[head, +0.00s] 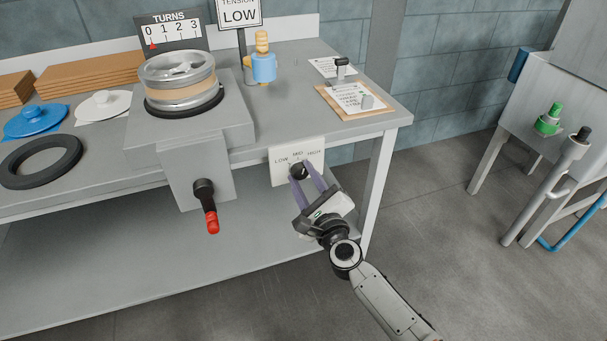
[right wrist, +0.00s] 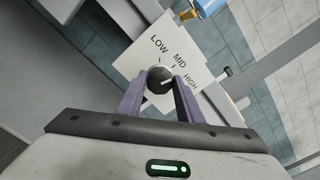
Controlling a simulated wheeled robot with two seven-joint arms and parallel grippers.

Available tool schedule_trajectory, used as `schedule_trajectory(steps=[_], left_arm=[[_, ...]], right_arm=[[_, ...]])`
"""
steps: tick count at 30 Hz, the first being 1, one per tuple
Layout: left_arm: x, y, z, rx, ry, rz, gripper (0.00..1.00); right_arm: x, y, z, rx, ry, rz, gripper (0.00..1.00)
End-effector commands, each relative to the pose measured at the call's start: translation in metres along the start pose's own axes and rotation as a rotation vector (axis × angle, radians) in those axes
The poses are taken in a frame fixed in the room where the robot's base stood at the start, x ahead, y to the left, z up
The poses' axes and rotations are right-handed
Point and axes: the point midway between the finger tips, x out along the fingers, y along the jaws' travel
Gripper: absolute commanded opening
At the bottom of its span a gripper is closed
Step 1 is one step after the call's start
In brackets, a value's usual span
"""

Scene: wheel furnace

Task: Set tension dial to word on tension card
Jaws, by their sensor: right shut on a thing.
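The tension card (head: 239,13) stands on a post at the back of the bench and reads LOW. The tension dial (right wrist: 160,80) is a round black knob on a white plate (right wrist: 186,50) marked LOW, MID and HIGH. The dial also shows in the head view (head: 298,171), on the bench's front. My right gripper (head: 306,174) is shut on the dial, with one purple finger on each side; it also shows in the right wrist view (right wrist: 159,92). A small pale line on the knob seems to face the HIGH side. My left gripper is not in view.
A crank with a red handle (head: 211,220) hangs from the machine housing left of the dial. A clipboard (head: 352,100) lies at the bench's right end. A separate grey stand (head: 565,110) is at the right, with open floor between.

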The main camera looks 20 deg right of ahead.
Motion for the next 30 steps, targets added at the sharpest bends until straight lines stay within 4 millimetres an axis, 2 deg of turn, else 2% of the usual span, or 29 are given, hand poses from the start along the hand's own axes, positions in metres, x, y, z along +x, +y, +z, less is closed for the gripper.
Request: schedule_trajectory(steps=[30], left_arm=[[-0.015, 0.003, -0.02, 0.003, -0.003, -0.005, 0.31]], right_arm=[[0.0, 0.002, 0.0, -0.935, 0.0, 0.003, 0.1]])
